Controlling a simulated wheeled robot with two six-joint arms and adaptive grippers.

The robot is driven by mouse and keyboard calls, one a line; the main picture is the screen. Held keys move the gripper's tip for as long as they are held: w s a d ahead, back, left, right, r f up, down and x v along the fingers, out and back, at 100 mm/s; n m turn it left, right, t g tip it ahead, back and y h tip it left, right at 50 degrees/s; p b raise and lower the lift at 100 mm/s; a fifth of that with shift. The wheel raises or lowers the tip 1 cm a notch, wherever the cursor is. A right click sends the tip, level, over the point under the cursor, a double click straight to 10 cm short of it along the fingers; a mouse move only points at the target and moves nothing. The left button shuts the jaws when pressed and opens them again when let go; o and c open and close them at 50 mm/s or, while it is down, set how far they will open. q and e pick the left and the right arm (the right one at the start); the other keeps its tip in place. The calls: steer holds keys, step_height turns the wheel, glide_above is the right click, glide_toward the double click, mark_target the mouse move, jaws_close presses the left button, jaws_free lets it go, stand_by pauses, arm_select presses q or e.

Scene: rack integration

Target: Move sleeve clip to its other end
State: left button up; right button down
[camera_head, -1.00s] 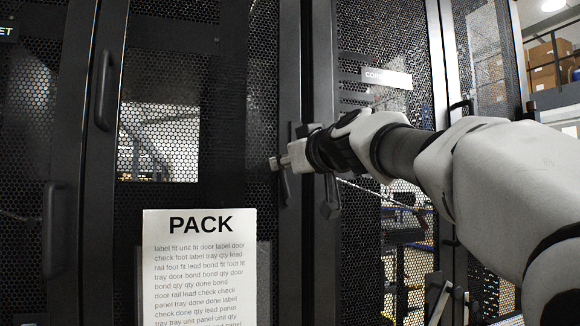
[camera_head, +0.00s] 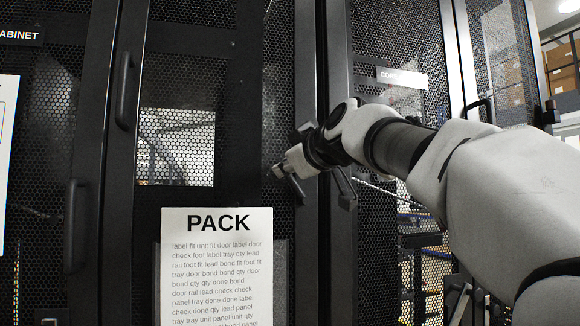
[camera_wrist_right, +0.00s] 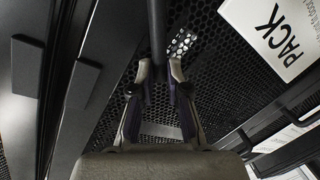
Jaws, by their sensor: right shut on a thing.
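My right gripper (camera_head: 280,172) reaches in from the right in front of a black mesh cabinet door. In the right wrist view its two fingers (camera_wrist_right: 159,75) are closed on a dark bar (camera_wrist_right: 157,28) that runs up out of the frame. I cannot tell whether this bar is the sleeve clip, a sleeve or part of the door. No sleeve clip can be made out for certain in either view. My left gripper does not show.
A white PACK sheet (camera_head: 216,265) hangs left of and below my right gripper. Black door handles stand out at the upper left (camera_head: 125,90) and lower left (camera_head: 74,224). A small label (camera_head: 402,78) is on the door at upper right. Mesh doors fill most of the view.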

steer(key=c, duration=1.2)
jaws_free()
steer(key=shift+o, duration=0.2)
